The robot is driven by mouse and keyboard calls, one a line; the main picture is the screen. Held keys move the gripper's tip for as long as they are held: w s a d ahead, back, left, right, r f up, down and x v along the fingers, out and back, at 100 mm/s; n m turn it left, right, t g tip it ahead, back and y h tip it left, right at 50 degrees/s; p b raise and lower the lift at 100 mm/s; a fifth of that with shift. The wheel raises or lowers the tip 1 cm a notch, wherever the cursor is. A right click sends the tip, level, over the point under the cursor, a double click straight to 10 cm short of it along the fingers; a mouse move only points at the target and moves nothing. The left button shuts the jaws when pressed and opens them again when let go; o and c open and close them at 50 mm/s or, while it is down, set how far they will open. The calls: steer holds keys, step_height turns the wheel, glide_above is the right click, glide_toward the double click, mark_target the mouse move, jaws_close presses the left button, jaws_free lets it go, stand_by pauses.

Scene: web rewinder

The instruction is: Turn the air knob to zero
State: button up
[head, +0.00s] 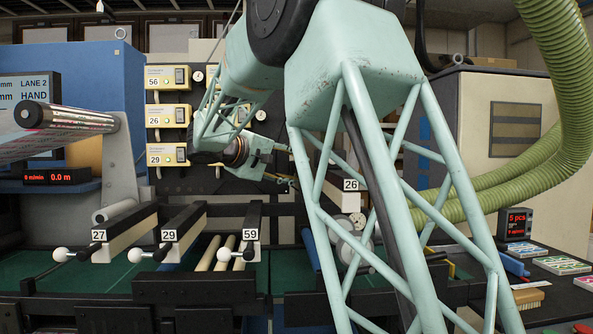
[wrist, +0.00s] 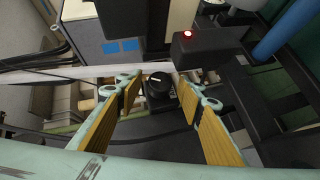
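A round black knob (wrist: 158,86) with a pale pointer mark shows in the wrist view, ahead of my gripper (wrist: 160,98) and between its fingertips in the picture. It looks like the air knob; I cannot read any scale around it. My gripper is open, with its two wood-coloured finger pads well apart and nothing between them. The knob appears beyond the fingertips, though the exact gap is unclear. In the head view my gripper (head: 284,170) is partly hidden behind my arm, and I cannot make out the knob there.
A black box with a lit red lamp (wrist: 188,35) stands close to the right finger. A blue cylinder (wrist: 289,29) is at upper right. In the head view, levers labelled 27 (head: 125,228), 29 (head: 185,228) and 59 (head: 251,232) stand left of my arm; a green hose (head: 548,150) hangs at right.

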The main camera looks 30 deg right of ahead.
steer(key=shift+c, duration=0.4)
steer(key=c, duration=0.8)
steer(key=shift+f+b, duration=0.1)
steer(key=shift+b, duration=0.25)
steer(key=shift+f+n+h+b, duration=0.15)
steer(key=shift+n+h+b, duration=0.75)
steer(key=shift+b, duration=0.35)
steer(key=shift+h, duration=0.3)
